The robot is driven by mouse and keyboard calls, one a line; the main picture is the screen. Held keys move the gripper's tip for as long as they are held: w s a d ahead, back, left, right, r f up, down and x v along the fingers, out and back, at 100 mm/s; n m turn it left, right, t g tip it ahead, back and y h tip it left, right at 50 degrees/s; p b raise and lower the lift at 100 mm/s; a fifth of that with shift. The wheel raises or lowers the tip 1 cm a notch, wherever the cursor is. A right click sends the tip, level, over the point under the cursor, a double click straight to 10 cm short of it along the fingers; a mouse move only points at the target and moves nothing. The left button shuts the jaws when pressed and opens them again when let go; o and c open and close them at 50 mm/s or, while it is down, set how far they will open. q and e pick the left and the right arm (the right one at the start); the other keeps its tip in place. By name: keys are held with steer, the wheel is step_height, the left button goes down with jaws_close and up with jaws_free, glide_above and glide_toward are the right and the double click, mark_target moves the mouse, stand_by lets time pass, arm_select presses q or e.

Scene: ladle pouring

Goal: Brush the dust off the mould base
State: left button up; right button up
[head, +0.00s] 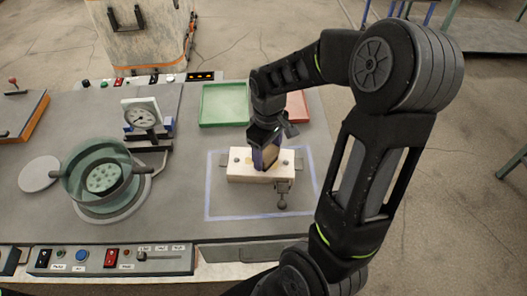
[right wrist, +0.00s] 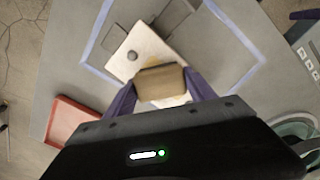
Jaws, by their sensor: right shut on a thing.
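The mould base, a cream block (head: 240,175) with round dark knobs, lies inside a pale blue outline on the grey bench. It also shows in the right wrist view (right wrist: 148,49). My right gripper (head: 266,158) is above the block, its purple fingers shut on a tan block-shaped brush (right wrist: 160,83). The brush is low over the mould base; I cannot tell whether it touches. The brush and gripper hide part of the block's top. Dust cannot be made out clearly. My left gripper is not in view.
A green tray (head: 224,104) and a red tray (head: 297,107) stand behind. A dial gauge (head: 142,114) and a glassy green bowl (head: 98,178) are to the left.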

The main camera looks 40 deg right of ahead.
steer(key=shift+s, duration=0.1)
steer(key=shift+s+d+f, duration=0.2)
steer(key=shift+s+d, duration=0.9)
steer(key=shift+d, duration=0.05)
steer(key=shift+d, duration=0.1)
steer(key=shift+w+d+r, duration=0.1)
steer(key=shift+w+d, duration=0.15)
steer(key=shift+w+a, duration=1.25)
steer(key=shift+w, duration=0.05)
steer(key=shift+a, duration=0.1)
